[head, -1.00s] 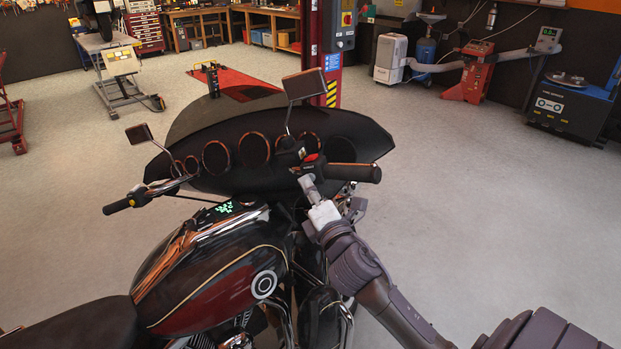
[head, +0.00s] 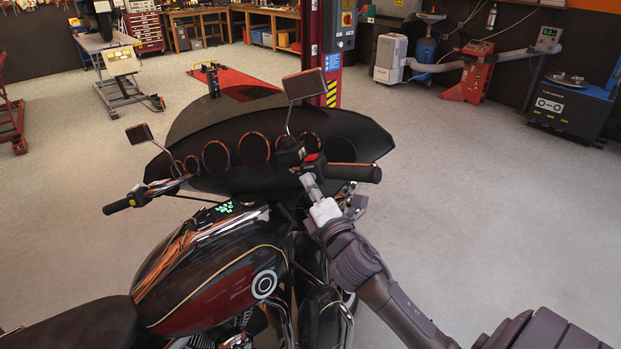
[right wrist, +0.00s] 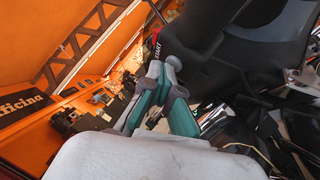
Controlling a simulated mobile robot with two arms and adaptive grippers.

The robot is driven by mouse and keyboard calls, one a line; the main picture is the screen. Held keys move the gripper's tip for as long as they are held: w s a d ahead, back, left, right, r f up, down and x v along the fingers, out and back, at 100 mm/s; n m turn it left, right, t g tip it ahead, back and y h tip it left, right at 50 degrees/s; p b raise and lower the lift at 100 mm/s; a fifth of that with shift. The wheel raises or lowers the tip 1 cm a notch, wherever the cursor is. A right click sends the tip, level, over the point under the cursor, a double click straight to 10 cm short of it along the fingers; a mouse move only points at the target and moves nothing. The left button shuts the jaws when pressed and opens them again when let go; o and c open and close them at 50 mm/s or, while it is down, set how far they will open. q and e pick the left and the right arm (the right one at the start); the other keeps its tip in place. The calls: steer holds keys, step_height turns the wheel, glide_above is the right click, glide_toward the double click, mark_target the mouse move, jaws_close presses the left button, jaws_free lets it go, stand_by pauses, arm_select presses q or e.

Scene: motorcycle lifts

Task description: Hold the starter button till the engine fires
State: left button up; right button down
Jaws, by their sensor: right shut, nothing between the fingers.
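A dark red motorcycle (head: 215,290) with a black fairing stands in front of me. On its right handlebar, the black switch housing beside the grip (head: 350,172) carries a small red part (head: 312,158). In the right wrist view, a red switch marked START (right wrist: 156,48) shows just beyond my fingertips. My right gripper (head: 308,182) is shut and empty, its tips at the underside of the switch housing. It also shows in the right wrist view (right wrist: 165,68). I cannot tell whether the tips press the button; they hide part of it. My left gripper is out of view.
A mirror (head: 304,84) rises above the right handlebar, close to my right gripper. A red lift post (head: 323,60) stands behind the fairing. The floor to the right is clear up to the red machine (head: 470,75) and blue machine (head: 570,108).

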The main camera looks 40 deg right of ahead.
steer(key=shift+s+a+r, duration=0.1)
steer(key=shift+s+a, duration=0.4)
steer(key=shift+a, duration=0.2)
steer(key=s+a, duration=0.2)
steer(key=a+p, duration=0.1)
steer(key=a, duration=0.1)
steer(key=shift+s+r, duration=0.3)
steer(key=shift+s, duration=0.1)
stand_by(0.5)
